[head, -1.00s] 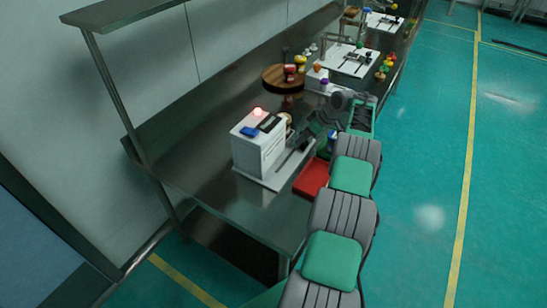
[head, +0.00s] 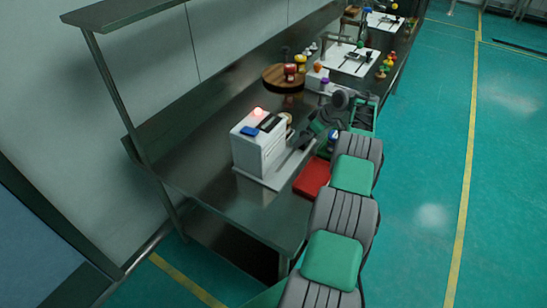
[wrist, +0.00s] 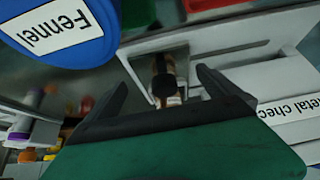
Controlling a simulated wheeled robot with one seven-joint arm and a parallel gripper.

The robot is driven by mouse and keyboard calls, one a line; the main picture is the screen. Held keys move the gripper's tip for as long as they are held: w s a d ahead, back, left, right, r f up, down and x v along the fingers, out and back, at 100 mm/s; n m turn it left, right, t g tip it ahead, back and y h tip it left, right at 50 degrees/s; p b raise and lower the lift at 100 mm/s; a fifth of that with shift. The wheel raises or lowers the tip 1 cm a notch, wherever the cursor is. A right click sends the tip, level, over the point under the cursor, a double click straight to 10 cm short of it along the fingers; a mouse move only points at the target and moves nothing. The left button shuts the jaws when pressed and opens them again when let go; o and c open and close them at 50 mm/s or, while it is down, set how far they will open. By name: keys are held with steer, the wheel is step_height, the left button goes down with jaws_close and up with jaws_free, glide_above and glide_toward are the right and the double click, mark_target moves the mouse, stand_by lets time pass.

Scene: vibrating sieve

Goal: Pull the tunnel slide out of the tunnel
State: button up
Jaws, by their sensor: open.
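The white metal-check machine (head: 258,150) stands on the steel table. Its label shows in part at the right of the wrist view, on the white casing (wrist: 290,125). In the wrist view a dark-tipped, brownish knob (wrist: 163,82) sticks out of an opening in the white casing; it seems to be the tunnel slide's handle. My gripper (wrist: 161,84) is open, its two dark fingers on either side of the knob. I cannot tell whether they touch it. In the head view my gripper (head: 311,140) is beside the machine's right side, partly hidden by my arm.
A blue-lidded container labelled Fennel (wrist: 60,30) is close at the upper left of the wrist view. A red tray (head: 312,178) lies at the table's front edge. A round wooden stand (head: 283,76) with jars is farther back. The table left of the machine is clear.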

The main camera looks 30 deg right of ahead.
steer(key=p+v, duration=0.3)
steer(key=v, duration=0.5)
steer(key=shift+r, duration=0.25)
steer(key=shift+s, duration=0.15)
